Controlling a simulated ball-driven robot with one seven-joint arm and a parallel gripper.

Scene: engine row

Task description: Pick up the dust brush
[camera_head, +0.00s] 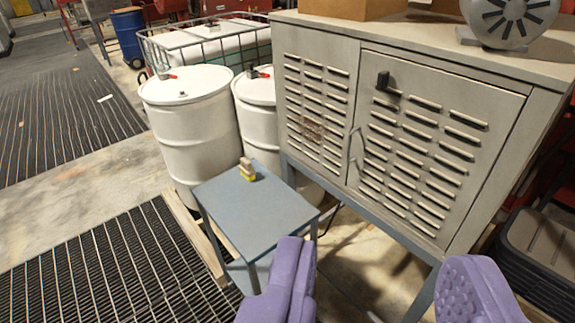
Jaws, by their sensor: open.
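A small brush-like object (247,170), tan on top with yellow-green below, stands on the far part of a blue-grey side table (250,214). It looks like the dust brush, though it is too small to make out its bristles. My gripper (385,280) shows at the bottom of the view with two purple padded fingers spread wide apart. It is open with nothing between the fingers. It is nearer to the camera than the table, and to the lower right of the brush. The brush is fully in sight.
A grey louvered cabinet (325,110) stands right of the table, with a motor-like part (505,20) on top. White drums (190,125) stand close behind the table. Black floor grating (110,270) lies to the left, and a dark bin (540,245) sits at far right.

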